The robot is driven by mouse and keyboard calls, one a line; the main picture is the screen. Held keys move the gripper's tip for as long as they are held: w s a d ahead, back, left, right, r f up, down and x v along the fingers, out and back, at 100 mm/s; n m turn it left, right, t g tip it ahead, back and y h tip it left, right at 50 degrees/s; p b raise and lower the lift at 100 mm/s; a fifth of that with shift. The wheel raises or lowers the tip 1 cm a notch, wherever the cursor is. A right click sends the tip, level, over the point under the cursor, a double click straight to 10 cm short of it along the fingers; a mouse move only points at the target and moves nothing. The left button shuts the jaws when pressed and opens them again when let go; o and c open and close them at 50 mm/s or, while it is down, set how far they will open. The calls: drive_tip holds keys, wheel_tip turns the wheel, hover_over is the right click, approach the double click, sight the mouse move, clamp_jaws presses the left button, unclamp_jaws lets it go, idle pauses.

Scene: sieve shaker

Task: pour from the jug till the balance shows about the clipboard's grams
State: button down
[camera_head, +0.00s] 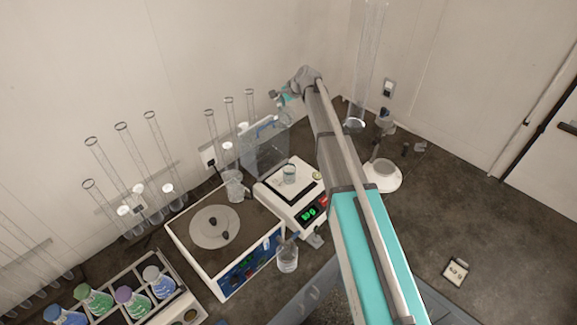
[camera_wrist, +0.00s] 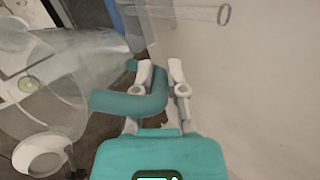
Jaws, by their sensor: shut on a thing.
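My gripper (camera_wrist: 160,85) is shut on the teal handle of the clear jug (camera_wrist: 70,90) in the wrist view. The jug's see-through body fills the left of that view. In the head view my gripper (camera_head: 284,98) is high near the wall, beyond the balance. The white balance (camera_head: 272,196) carries a small clear cup (camera_head: 289,174) on its pan. Its green digits (camera_head: 309,213) are lit but too small to read surely. I cannot tell whether anything flows from the jug. No clipboard figure can be read.
A clear body with a blue strip (camera_head: 266,150) shows beside the balance, below my gripper. A white instrument (camera_head: 215,265), a clear beaker (camera_head: 287,257) and a rack of coloured flasks (camera_head: 110,290) stand left and in front. A round white base (camera_head: 383,176) stands right.

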drive_tip(key=shift+w+a+f+g+p, duration=0.15)
drive_tip(key=shift+w+g+p, duration=0.15)
drive_tip(key=shift+w, duration=0.15)
drive_tip(key=shift+w+a+f+g+p, duration=0.1)
drive_tip(key=shift+w+g+p, duration=0.05)
drive_tip(key=shift+w+g, duration=0.2)
drive_tip(key=shift+f+h, duration=0.1)
drive_tip(key=shift+h, duration=0.2)
drive_tip(key=shift+f, duration=0.1)
drive_tip(key=shift+s, duration=0.15)
drive_tip(key=shift+w+a+f+m+g+h+p, duration=0.2)
drive_tip(key=shift+w+m+g+h, duration=0.15)
drive_tip(key=shift+w+g, duration=0.55)
drive_tip(key=shift+w+a+f+m+g+h+p, duration=0.1)
drive_tip(key=shift+w+a+m+g+h, duration=0.2)
drive_tip(key=shift+w+g, duration=0.6)
drive_tip(key=shift+w+a+f+m+g+h+p, duration=0.15)
drive_tip(key=shift+w+m+g+h, duration=0.15)
drive_tip(key=shift+w+g, duration=0.6)
drive_tip(key=shift+s+g, duration=0.2)
drive_tip(key=shift+g, duration=0.15)
